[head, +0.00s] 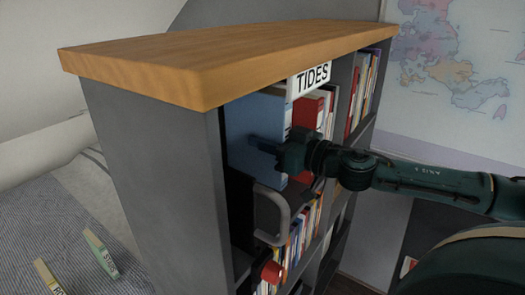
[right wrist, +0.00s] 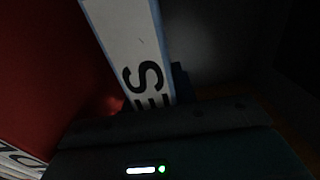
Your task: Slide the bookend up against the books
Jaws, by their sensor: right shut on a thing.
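The books (head: 310,112) stand in the upper bay of a grey bookcase, with red and white spines. A large blue book (head: 250,118) with a white spine is at their left end. My right gripper (head: 262,146) is at this blue book and shut on it. In the right wrist view, the book's white, blue-edged spine (right wrist: 135,45) with dark letters runs down to the gripper, with a finger close on its right. A dark panel with a grey loop handle (head: 284,212) is below and left of the gripper. It may be the bookend; I cannot tell. My left gripper is not in view.
The bookcase's wooden top (head: 215,55) overhangs the bay. A red knob-like thing (head: 271,272) shows low down. More books (head: 305,228) fill a lower shelf. A striped bed (head: 60,215) is at left.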

